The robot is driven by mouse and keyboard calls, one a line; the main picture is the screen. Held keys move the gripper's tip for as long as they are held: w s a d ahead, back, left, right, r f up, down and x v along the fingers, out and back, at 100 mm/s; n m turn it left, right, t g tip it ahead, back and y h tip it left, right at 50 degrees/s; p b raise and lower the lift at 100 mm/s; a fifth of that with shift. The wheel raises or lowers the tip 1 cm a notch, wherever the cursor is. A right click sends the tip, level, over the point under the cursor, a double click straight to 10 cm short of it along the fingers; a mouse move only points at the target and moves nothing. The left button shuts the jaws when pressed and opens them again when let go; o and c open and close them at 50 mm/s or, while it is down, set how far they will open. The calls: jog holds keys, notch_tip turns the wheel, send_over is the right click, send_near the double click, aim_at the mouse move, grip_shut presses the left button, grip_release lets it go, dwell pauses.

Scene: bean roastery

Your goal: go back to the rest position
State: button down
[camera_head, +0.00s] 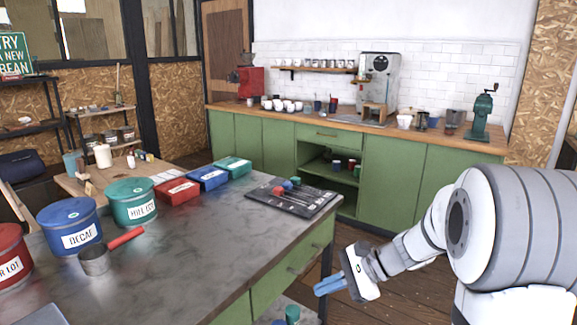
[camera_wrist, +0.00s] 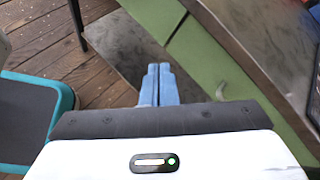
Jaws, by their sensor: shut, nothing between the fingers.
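My gripper (camera_head: 330,285) is at the lower right of the head view, off the near right corner of the grey-topped table (camera_head: 215,240) and beside its green side. It has blue fingers, and they are closed together with nothing between them. In the wrist view the gripper (camera_wrist: 158,72) points down past the table's green drawers (camera_wrist: 225,85) toward the wooden floor (camera_wrist: 60,50). My white and grey arm reaches in from the right.
The table holds a blue DECAF tin (camera_head: 70,225), a green tin (camera_head: 132,202), a scoop with red handle (camera_head: 95,262), small boxes (camera_head: 208,177) and a dark tray (camera_head: 290,198). A green counter (camera_head: 395,180) stands behind. A teal-edged step (camera_wrist: 35,110) shows at left in the wrist view.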

jog(key=s+d+r+n+h+p, duration=0.3)
jog(key=s+r+n+h+p, duration=0.2)
jog(key=s+r+n, duration=0.2)
jog(key=s+d+r+n+t+h+p, duration=0.1)
jog(key=s+d+r+n+h+p, duration=0.2)
jog(key=s+r+n+h+p, duration=0.3)
jog(key=s+r, duration=0.1)
jog(key=s, duration=0.4)
jog(key=shift+s+r+n, duration=0.35)
jog(key=shift+n, duration=0.05)
